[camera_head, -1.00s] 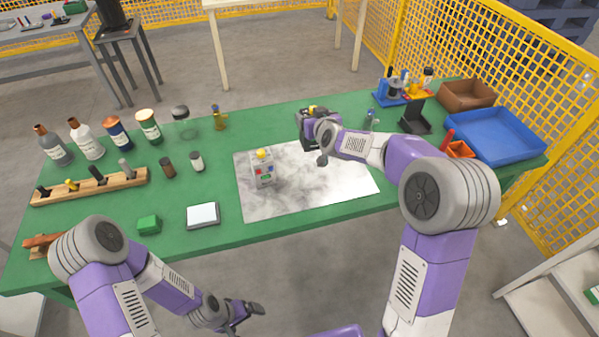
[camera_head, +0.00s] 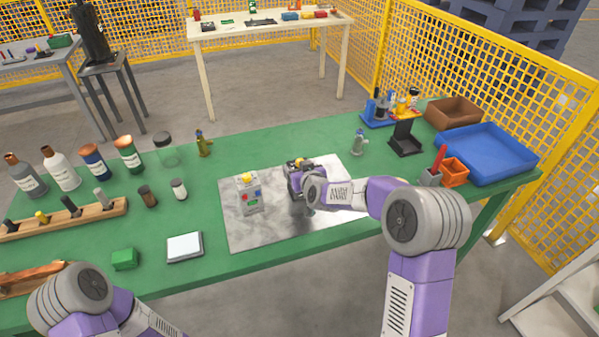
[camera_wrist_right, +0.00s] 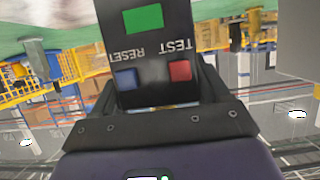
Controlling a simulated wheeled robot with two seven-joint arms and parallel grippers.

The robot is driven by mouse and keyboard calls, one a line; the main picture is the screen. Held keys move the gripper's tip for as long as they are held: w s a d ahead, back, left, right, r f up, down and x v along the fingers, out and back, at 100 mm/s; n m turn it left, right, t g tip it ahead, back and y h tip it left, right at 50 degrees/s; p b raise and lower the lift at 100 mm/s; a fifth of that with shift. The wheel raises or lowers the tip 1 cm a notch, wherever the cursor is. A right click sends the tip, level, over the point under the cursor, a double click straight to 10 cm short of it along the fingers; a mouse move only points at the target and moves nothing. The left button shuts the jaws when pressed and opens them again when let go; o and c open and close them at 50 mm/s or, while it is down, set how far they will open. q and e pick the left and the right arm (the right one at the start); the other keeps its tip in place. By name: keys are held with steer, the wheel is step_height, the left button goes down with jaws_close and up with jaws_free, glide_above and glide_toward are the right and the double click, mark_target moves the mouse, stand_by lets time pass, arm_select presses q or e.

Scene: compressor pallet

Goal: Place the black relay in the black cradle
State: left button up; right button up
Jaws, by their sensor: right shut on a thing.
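The black relay (camera_wrist_right: 150,45) fills the upper middle of the right wrist view, with a green panel, a blue and a red button and upside-down RESET and TEST lettering. My right gripper (camera_head: 299,180) is shut on it over the grey mat. In the head view the gripper hides most of the relay, and its yellow top shows. I cannot tell whether it touches the mat. A black stand (camera_head: 405,137), which looks like the black cradle, is at the back right of the green table, apart from the gripper and empty. My left gripper is out of view.
A white relay (camera_head: 249,195) stands on the grey mat (camera_head: 270,236), left of my right gripper. A small grey-green figure (camera_head: 359,143) stands between mat and stand. A blue tray (camera_head: 487,153), brown box (camera_head: 453,112) and orange bin (camera_head: 454,173) lie right of the stand.

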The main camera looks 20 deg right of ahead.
steer(key=shift+r, duration=0.2)
steer(key=shift+f, duration=0.1)
steer(key=o, duration=0.9)
steer(key=shift+f, duration=0.15)
steer(key=o, duration=0.4)
